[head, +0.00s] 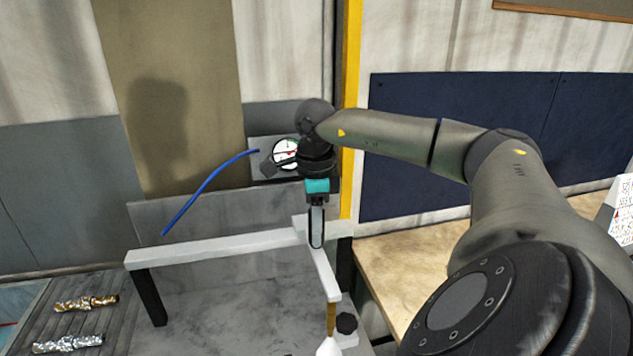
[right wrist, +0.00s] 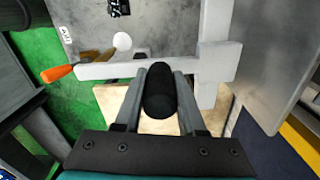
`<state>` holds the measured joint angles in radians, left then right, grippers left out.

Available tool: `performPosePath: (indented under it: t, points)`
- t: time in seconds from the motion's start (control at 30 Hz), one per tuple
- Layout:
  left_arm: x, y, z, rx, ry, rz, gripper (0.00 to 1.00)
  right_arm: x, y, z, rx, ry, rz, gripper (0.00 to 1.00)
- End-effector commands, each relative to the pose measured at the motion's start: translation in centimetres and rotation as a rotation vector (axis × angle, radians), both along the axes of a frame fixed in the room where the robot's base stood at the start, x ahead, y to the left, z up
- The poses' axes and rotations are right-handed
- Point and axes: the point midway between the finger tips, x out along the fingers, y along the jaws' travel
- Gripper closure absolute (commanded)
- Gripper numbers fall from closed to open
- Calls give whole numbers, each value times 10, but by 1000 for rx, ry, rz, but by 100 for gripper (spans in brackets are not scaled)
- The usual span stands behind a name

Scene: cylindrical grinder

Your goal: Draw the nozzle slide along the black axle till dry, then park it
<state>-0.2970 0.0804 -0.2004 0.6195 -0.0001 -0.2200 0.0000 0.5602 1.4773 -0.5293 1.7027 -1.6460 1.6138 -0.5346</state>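My right gripper (head: 316,228) points down at the corner of a pale grey bar frame. In the right wrist view its two fingers (right wrist: 159,95) are closed against both sides of a black rounded grip (right wrist: 160,92). The frame's arm (right wrist: 110,70) runs to an orange tip (right wrist: 58,73), which looks like the nozzle; in the head view the tip (head: 331,318) points down near a white piece (head: 326,346). A long bar (head: 215,246) runs left to a black post (head: 149,297), perhaps the axle. My left gripper is not in view.
A blue hose (head: 205,190) curves behind the bar. A gauge (head: 285,153) is on the back wall. A black knob (head: 346,323) is beside the tip. Two metallic pieces (head: 86,303) (head: 68,343) lie at the lower left. A wooden bench (head: 410,262) stands right.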

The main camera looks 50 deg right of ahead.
Motion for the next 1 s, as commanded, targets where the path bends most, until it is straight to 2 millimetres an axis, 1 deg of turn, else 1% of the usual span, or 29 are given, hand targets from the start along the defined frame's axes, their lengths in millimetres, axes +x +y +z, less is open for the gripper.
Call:
performPosePath:
  t: [0.03, 0.2, 0.3, 0.53, 0.63, 0.77, 1.0]
  points:
    - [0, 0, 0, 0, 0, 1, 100, 1, -1, 1, -3, -3, -2, 58]
    - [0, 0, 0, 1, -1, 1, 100, 0, 0, 1, -2, -3, -1, 39]
    - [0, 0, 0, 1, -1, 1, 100, 0, 0, 0, -1, -2, -1, 31]
    - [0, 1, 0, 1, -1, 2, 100, 0, 0, 1, 0, -1, 0, 31]
    - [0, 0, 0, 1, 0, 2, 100, 1, 0, 6, 0, -4, 0, 31]
    - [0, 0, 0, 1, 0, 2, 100, 2, 0, 24, -1, -7, 0, 31]
    - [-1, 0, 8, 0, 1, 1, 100, 2, 1, 81, 3, -9, 1, 31]
